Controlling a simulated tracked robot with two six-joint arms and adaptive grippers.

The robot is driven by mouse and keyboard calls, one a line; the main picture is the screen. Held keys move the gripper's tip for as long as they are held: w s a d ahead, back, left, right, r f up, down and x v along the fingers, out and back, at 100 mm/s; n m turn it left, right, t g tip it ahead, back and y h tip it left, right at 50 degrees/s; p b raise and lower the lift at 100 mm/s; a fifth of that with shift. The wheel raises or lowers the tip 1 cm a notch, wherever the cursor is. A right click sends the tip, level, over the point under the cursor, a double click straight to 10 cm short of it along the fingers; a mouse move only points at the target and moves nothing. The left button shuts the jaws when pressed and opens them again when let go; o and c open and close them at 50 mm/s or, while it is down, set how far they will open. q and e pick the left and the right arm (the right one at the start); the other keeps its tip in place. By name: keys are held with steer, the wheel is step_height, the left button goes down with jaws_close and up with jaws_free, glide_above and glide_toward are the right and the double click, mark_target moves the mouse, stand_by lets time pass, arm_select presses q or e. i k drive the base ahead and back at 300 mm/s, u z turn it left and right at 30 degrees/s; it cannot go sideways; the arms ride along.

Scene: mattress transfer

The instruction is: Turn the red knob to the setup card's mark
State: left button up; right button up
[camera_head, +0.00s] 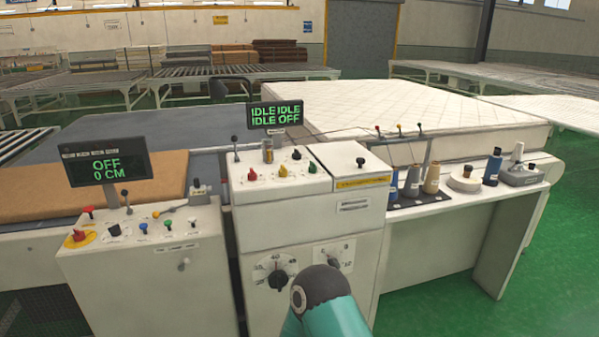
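A small red knob (252,174) sits on the sloped top of the middle white console (307,214), left of a yellow knob (283,170) and a green knob (312,167). Its pointer and any scale marks are too small to read. I cannot make out a setup card for certain; a small white label (353,205) is on the console's right front. The left console (145,262) also carries a red mushroom button (78,235) on a yellow plate and a small red-topped control (88,211). Neither gripper is in view; only part of my teal arm shows at bottom centre.
A display (275,115) reading IDLE and OFF stands behind the middle console. The left display (104,161) reads OFF, 0 CM. Two dials are on the middle console's front. A white side table (440,205) holds thread cones and a bottle. A mattress (410,110) lies behind.

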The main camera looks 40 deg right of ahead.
mark_target(252, 176)
steer(key=z, duration=0.45)
steer(key=i, duration=1)
